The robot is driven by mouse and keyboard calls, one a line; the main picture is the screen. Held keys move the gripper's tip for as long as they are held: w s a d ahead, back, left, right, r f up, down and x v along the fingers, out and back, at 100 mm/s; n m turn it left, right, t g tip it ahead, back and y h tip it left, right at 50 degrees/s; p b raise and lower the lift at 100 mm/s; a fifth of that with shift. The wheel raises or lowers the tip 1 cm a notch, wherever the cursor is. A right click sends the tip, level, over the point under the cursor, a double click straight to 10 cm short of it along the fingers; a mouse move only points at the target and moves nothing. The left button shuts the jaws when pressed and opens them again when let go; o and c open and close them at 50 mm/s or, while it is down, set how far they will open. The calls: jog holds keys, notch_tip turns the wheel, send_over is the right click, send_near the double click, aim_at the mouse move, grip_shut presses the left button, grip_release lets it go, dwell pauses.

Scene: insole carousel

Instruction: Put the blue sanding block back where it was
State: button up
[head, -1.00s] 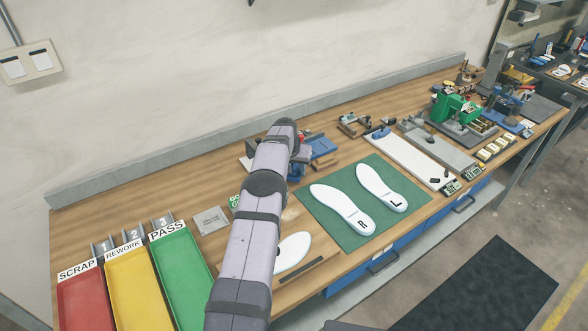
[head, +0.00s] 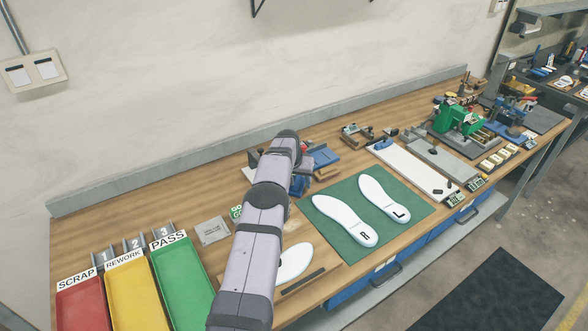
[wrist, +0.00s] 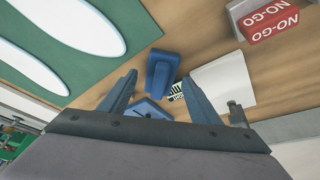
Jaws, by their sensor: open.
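In the wrist view, an upright blue block (wrist: 161,68), which looks like the sanding block, is on the wooden bench top. It shows between and just beyond the fingertips of my gripper (wrist: 160,78). My gripper is open, with a finger on either side of the view and nothing clearly held. I cannot tell how high the fingertips are above the block. A second, flatter blue part (wrist: 150,110) shows lower between the fingers, partly hidden by the gripper body. In the head view my arm hides the gripper and the bench around it.
The green mat (head: 327,227) carries two white insoles, R (head: 345,220) and L (head: 384,198). SCRAP, REWORK and PASS trays (head: 182,285) stand at left. Fixtures crowd the right.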

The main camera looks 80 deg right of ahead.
jog(key=shift+r+p, duration=0.35)
jog(key=shift+r, duration=0.25)
jog(key=shift+r+b, duration=0.1)
jog(key=shift+b, duration=0.35)
jog(key=b+v, duration=0.3)
jog(key=v, duration=0.8)
jog(key=shift+a, duration=0.15)
jog(key=shift+r, duration=0.1)
